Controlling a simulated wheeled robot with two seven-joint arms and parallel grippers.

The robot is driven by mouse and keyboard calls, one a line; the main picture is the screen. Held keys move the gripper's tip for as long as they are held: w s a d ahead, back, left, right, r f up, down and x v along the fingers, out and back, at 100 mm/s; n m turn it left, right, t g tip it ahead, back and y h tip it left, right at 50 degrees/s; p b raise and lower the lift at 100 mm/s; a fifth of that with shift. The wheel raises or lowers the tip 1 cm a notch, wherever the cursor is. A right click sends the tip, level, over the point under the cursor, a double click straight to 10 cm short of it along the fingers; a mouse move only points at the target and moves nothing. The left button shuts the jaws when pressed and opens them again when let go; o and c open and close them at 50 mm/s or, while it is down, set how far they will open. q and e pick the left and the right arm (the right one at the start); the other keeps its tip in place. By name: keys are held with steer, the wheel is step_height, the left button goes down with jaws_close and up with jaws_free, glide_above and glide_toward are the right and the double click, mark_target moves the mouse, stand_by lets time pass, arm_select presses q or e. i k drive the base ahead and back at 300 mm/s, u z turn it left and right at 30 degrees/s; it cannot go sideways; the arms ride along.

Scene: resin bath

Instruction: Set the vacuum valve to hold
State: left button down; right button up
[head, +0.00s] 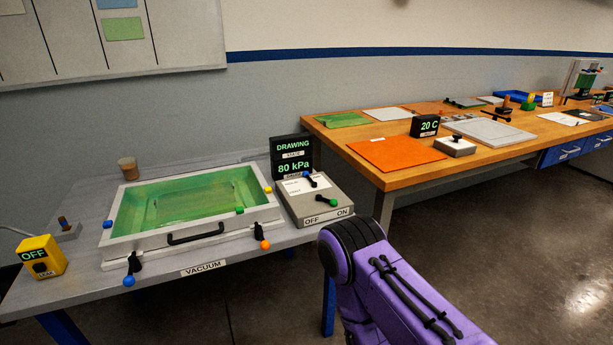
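A grey vacuum control box (292,212) sits at the right end of the grey bench. I cannot tell which lever is the valve. The black display (291,156) behind reads DRAWING and 80 kPa. My purple arm shows at the lower right, but neither gripper is in view.
A framed green tray (183,239) with a black handle and coloured knobs fills the bench middle. A yellow box (43,257) reading OFF stands left; a cup (128,168) stands behind. A wooden table (360,128) with mats is at the right. Floor lies between.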

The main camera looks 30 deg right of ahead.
mark_target(305, 174)
steer(key=k, duration=1.25)
steer(key=z, duration=0.95)
steer(key=i, duration=1.2)
steer(key=u, duration=0.55)
steer(key=i, duration=0.5)
steer(key=u, duration=0.6)
